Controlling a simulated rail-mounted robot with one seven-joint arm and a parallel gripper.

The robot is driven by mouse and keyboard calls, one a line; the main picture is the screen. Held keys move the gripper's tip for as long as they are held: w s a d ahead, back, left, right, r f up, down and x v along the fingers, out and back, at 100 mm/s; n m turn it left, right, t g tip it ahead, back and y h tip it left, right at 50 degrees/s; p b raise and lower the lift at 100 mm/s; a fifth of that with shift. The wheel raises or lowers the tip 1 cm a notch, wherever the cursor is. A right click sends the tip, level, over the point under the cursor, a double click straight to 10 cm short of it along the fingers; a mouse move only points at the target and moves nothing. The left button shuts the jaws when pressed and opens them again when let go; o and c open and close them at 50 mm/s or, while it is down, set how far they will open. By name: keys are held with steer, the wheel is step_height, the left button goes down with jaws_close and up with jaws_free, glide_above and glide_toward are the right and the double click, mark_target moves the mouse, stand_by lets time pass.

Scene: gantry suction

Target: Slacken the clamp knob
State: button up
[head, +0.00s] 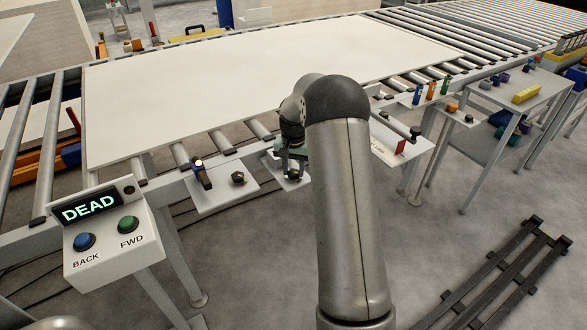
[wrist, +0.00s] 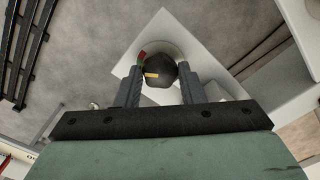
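The clamp knob (wrist: 160,74) is dark and rounded, with a yellow mark on its face and a red and green mark at its upper left edge. It stands on a white plate. My gripper (wrist: 160,82) has one finger on each side of it in the wrist view. No clear gap shows, but I cannot tell whether the fingers press on it. In the head view my gripper (head: 294,166) points down at the conveyor's near edge, with the dark knob (head: 294,175) between and below its fingertips. My arm hides what lies just right.
A second dark knob (head: 238,178) sits on a plate to the left, beside a small lit post (head: 201,172). A control box (head: 108,238) reads DEAD. A large white panel (head: 240,70) lies on the rollers. A side table (head: 515,100) holds coloured parts at right.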

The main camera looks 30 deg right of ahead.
steer(key=shift+c, duration=0.9)
steer(key=shift+n, duration=0.3)
steer(key=n, duration=0.3)
steer(key=shift+n, duration=1.8)
steer(key=o, duration=1)
